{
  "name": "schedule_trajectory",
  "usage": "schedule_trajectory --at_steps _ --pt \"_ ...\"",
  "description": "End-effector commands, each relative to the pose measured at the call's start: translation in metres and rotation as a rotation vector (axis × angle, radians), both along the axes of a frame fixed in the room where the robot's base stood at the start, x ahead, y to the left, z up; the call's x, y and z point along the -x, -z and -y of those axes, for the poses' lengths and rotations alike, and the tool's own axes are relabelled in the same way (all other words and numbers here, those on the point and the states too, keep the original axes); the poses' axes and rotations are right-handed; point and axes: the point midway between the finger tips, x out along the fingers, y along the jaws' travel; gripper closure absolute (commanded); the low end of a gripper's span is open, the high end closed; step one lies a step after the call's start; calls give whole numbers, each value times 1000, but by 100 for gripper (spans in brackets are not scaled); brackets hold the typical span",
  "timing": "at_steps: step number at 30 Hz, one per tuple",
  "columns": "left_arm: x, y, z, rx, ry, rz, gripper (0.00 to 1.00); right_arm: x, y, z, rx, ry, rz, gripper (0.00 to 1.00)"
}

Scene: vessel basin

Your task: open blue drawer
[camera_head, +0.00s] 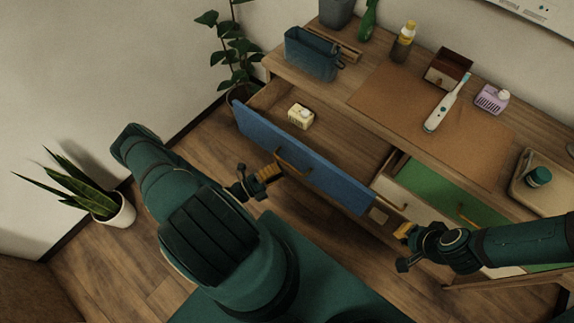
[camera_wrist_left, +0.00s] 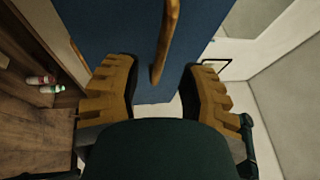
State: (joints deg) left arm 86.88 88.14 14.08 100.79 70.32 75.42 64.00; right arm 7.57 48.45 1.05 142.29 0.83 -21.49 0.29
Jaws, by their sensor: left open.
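The blue drawer (camera_head: 325,180) is pulled out of the wooden desk, with its inside showing from above. Its brass handle (camera_head: 293,164) is on the blue front. My left gripper (camera_head: 274,171) is in front of the drawer, close to the handle. In the left wrist view, my left gripper (camera_wrist_left: 158,88) is open, its yellow fingers spread apart. The handle (camera_wrist_left: 166,40) reaches down between the fingertips there, against the blue front (camera_wrist_left: 120,25), with gaps on both sides. My right gripper (camera_head: 404,231) is by the desk's right part; its finger opening is unclear.
A small cream box (camera_head: 300,116) lies in the blue drawer. A green drawer (camera_head: 440,195) is at the right, near my right arm. The desk top (camera_head: 375,95) holds a toothbrush (camera_head: 447,103), bottle and boxes. A potted plant (camera_head: 112,211) stands on the floor at left.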

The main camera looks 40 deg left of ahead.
Motion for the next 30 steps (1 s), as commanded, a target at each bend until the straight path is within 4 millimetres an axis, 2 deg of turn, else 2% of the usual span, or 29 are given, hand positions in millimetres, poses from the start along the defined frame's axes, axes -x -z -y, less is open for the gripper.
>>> schedule_trajectory --at_steps 6,12,18,30 --pt "41 8 -18 -2 0 -2 59 0 0 0 0 0 0 100" --pt "65 12 -27 -1 1 -1 59 0 0 0 0 0 0 100" --pt "72 13 -30 0 1 0 59 0 0 0 0 0 0 100" --pt "72 13 -30 0 1 0 59 0 0 0 0 0 0 100"
